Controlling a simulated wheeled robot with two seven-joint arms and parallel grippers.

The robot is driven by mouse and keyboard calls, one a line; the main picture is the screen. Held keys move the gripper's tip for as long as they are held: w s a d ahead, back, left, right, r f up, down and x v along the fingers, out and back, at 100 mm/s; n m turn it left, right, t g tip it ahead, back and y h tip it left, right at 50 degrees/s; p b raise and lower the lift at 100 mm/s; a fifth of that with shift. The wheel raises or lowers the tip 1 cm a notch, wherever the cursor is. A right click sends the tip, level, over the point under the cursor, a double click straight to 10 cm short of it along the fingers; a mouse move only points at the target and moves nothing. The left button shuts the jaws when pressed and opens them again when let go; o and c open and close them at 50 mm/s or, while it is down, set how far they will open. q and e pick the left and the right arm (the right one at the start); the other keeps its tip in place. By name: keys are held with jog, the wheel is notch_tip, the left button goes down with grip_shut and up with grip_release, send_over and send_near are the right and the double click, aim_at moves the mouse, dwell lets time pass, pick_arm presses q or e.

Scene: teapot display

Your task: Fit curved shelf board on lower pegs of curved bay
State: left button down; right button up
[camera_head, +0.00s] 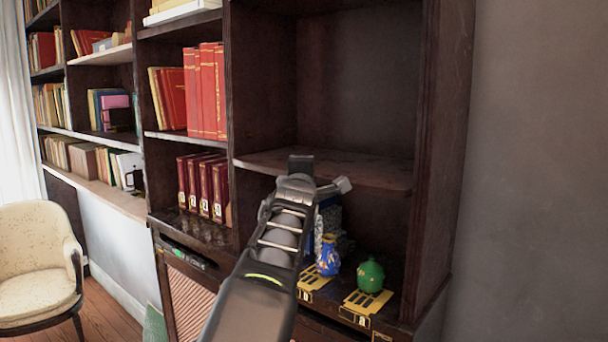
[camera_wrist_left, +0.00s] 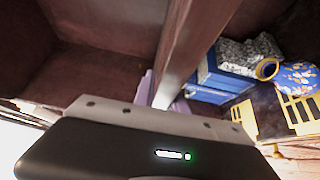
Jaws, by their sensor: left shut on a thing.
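The curved shelf board (camera_head: 365,168) is dark brown with a rounded front edge. It lies about level across the right-hand curved bay (camera_head: 355,80), roughly in line with the shelf to its left. My left gripper (camera_head: 302,165) is at the board's front edge, shut on it. In the left wrist view the board (camera_wrist_left: 190,45) shows nearly edge-on, running away from the left gripper (camera_wrist_left: 160,95). The lower pegs are hidden, so I cannot tell whether the board rests on them. My right gripper is not in view.
Yellow cards (camera_head: 367,302) lie under the pots. Space above the board is clear.

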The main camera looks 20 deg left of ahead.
pick_arm(q)
jog(key=shift+w+d+r, duration=0.1)
jog(key=shift+w+r, duration=0.1)
jog(key=shift+r, duration=0.05)
jog(key=c, duration=1.8)
grip_release()
jog(key=o, duration=0.5)
jog(key=shift+f, duration=0.35)
jog(key=shift+b+v, duration=0.65)
jog(key=shift+v, duration=0.1)
jog(key=b+v, duration=0.1)
jog(key=v, duration=0.2)
jog(key=b+v, duration=0.2)
jog(key=v, duration=0.1)
jog(key=shift+s+r, duration=0.15)
jog(key=shift+r, duration=0.1)
